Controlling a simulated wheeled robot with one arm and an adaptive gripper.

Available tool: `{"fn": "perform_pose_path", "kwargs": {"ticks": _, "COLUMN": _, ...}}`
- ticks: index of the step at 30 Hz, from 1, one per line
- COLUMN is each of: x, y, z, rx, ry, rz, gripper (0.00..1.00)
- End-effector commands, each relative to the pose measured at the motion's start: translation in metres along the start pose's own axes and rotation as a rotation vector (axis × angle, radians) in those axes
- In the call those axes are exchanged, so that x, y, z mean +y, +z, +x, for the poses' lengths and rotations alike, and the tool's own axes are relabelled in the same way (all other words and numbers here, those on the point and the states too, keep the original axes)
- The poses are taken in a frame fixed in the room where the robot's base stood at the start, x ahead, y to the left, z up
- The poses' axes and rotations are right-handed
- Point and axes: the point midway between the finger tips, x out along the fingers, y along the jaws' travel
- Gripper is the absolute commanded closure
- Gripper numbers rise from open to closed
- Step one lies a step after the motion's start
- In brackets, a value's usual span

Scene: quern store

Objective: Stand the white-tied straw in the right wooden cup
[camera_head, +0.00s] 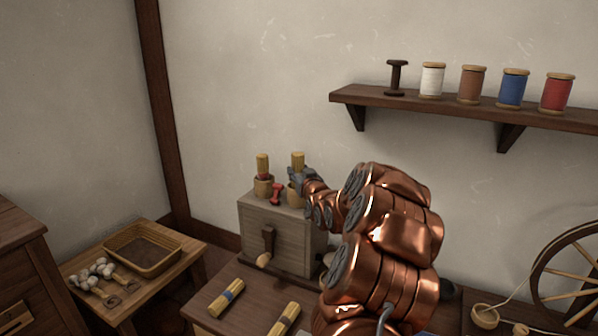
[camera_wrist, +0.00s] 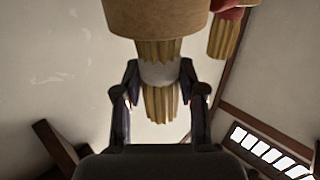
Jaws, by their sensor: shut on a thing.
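The white-tied straw (camera_wrist: 162,100) is a yellow bundle with a white band (camera_wrist: 159,72). My gripper (camera_wrist: 160,88) is shut on it around the band. In the head view the straw (camera_head: 298,160) stands upright at the right wooden cup (camera_head: 292,194). The wrist view looks inverted: the cup (camera_wrist: 155,18) is at the top and its rim covers one end of the straw. I cannot tell how deep that end sits. The left wooden cup (camera_head: 263,186) holds a red-tied straw (camera_head: 262,164), which also shows in the wrist view (camera_wrist: 224,40).
Both cups stand on a grey wooden box (camera_head: 265,228) with a crank. A small red object (camera_head: 276,193) lies between them. A blue-tied straw (camera_head: 226,298) and another straw (camera_head: 283,322) lie on the table in front. A basket (camera_head: 142,250) and a spool shelf (camera_head: 450,107) are apart.

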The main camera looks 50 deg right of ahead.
Motion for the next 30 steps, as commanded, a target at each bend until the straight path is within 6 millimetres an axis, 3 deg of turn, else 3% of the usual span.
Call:
{"fn": "perform_pose_path", "kwargs": {"ticks": 10, "x": 0.0001, "y": 0.0024, "z": 0.0001, "rx": 0.001, "ry": 0.0, "rz": 0.0, "gripper": 0.94}}
{"fn": "perform_pose_path", "kwargs": {"ticks": 11, "x": 0.0001, "y": 0.0024, "z": 0.0001, "rx": 0.001, "ry": 0.0, "rz": 0.0, "gripper": 0.59}}
{"fn": "perform_pose_path", "kwargs": {"ticks": 19, "x": 0.0, "y": 0.0026, "z": 0.0001, "rx": 0.001, "ry": 0.0, "rz": 0.0, "gripper": 0.31}}
{"fn": "perform_pose_path", "kwargs": {"ticks": 30, "x": 0.0002, "y": 0.0028, "z": -0.002, "rx": 0.0, "ry": 0.0, "rz": 0.001, "gripper": 0.31}}
